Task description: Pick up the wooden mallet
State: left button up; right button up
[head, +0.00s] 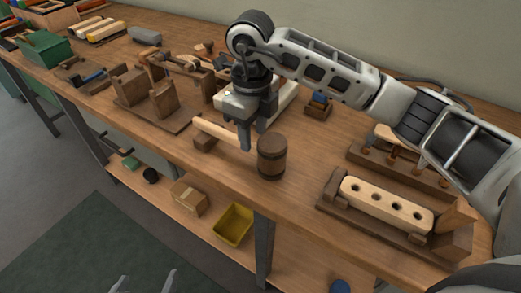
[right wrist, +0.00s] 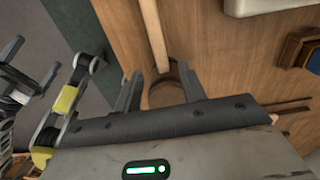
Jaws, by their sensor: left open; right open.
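The wooden mallet has a dark brown barrel-shaped head (head: 272,157) standing on the workbench and a pale handle (head: 221,132) reaching left, with a small brown block under its far end. In the right wrist view, the pale handle (right wrist: 153,35) runs up from the dark head (right wrist: 168,93), which shows between my fingers. My right gripper (head: 253,133) is open, pointing down at the handle close to the head. I cannot tell whether the fingers straddle the handle or touch it. My left gripper (head: 146,283) is open and empty, low in front of the bench.
A pale drilled block in a wooden fixture (head: 387,203) lies right of the mallet. Wooden blocks on a board (head: 150,105) stand to the left. A small blue-topped block (head: 319,103) is behind. A yellow bin (head: 233,224) sits on the lower shelf. Bench surface in front of the mallet is clear.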

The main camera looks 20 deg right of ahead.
aim_at(253, 144)
jog(key=f, duration=0.5)
jog(key=shift+w+f, duration=0.1)
jog(key=shift+w, duration=0.15)
grip_shut()
